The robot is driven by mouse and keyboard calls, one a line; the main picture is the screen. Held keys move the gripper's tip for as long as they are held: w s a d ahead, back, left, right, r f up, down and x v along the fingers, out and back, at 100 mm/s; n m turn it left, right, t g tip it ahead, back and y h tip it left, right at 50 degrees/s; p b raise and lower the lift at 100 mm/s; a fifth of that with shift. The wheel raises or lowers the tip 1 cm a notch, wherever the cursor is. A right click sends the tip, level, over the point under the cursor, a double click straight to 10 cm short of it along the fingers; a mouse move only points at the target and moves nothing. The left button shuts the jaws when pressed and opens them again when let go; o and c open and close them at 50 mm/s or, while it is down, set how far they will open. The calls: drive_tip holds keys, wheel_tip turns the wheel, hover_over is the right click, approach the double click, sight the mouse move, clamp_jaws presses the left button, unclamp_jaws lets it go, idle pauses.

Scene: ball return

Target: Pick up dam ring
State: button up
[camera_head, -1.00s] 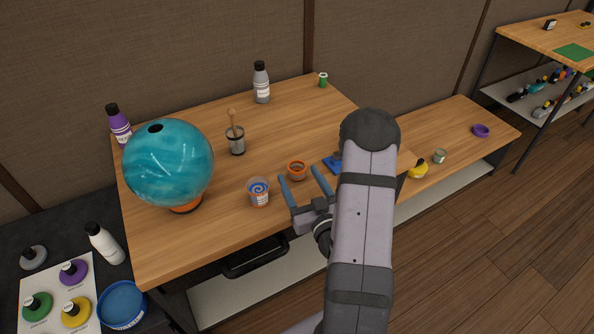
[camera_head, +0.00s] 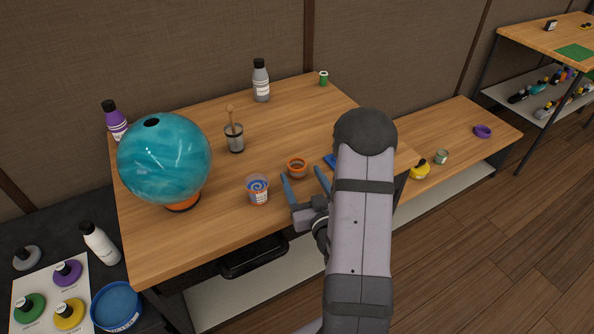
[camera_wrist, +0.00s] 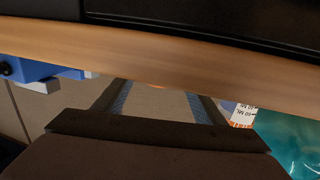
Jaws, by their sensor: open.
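An orange ring (camera_head: 297,168) stands on the wooden table, right of the blue-swirled cup. It looks like the dam ring. A purple ring (camera_head: 482,131) lies on the lower bench at the right. My gripper (camera_head: 301,174) is open and empty, at the table's front edge, with its blue-lined fingers pointing towards the orange ring. The ring appears just beyond the fingertips, not between them. In the wrist view the wooden edge crosses in front of the fingers, and only a sliver of orange (camera_wrist: 157,87) shows between them.
A teal ball (camera_head: 165,160) sits on an orange support at the left. The swirled cup (camera_head: 258,190) stands close left of my gripper. A blue object (camera_head: 330,160) is partly hidden behind my arm. A cup with a stick (camera_head: 234,138) and a grey bottle (camera_head: 261,80) stand farther back.

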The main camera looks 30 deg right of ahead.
sight(300, 172)
drive_tip(key=shift+w+r, duration=0.2)
drive_tip(key=shift+w, duration=0.25)
drive_tip(key=shift+p+x, duration=0.9)
drive_tip(key=shift+x, duration=1.2)
drive_tip(key=c, duration=1.1)
drive_tip(key=shift+r, duration=0.2)
wheel_tip(300, 172, up, 10)
drive_tip(key=shift+f, duration=0.2)
drive_tip(key=shift+r, duration=0.1)
